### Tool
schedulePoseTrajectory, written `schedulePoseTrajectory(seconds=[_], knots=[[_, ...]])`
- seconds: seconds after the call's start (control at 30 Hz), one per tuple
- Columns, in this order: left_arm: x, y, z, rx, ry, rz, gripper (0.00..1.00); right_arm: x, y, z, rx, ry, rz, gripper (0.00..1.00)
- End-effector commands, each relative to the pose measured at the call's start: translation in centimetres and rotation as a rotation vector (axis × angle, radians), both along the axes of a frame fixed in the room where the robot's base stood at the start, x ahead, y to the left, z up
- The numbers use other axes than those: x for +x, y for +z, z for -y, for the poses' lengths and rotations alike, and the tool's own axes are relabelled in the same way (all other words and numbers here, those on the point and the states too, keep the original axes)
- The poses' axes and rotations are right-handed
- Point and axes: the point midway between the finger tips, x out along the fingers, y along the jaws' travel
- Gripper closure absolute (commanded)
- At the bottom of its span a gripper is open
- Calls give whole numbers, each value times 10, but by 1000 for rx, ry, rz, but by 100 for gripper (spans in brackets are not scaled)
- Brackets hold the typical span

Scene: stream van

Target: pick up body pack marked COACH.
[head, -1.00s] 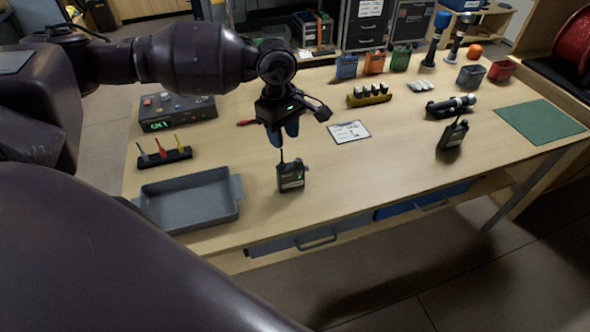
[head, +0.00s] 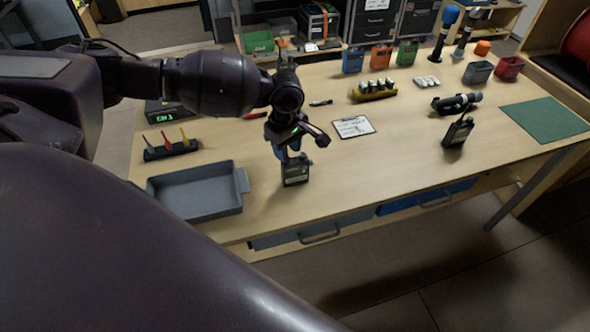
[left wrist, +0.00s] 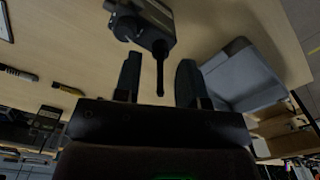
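A dark body pack (head: 295,174) with a small label stands on the table near the front edge, right of the grey tray. A second dark body pack (head: 458,131) stands farther right, with its antenna up. I cannot read COACH on either label. My left gripper (head: 284,151) is right over the nearer pack and partly hides its top. In the left wrist view the gripper (left wrist: 159,82) is open, its fingers either side of the pack's antenna. The pack's body (left wrist: 146,22) lies beyond the fingertips, not gripped. My right gripper is not in view.
The grey tray (head: 240,186) is close on the left, with a rack of coloured pieces (head: 170,149) behind it. A white card (head: 353,127) lies right of the gripper. A yellow holder (head: 373,90) and coloured bins stand farther back. Bare table separates the two packs.

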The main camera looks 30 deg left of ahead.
Motion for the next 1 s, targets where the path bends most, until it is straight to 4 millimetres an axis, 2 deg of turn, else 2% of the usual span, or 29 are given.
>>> schedulePoseTrajectory(seconds=[0.13,0.37,0.63,1.0], knots=[[0,-11,0,0,0,-1,62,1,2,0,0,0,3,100],[0,-12,0,0,-1,-1,62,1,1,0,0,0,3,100],[0,-12,0,0,0,0,100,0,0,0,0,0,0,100],[0,-12,0,0,0,0,100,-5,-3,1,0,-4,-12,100]])
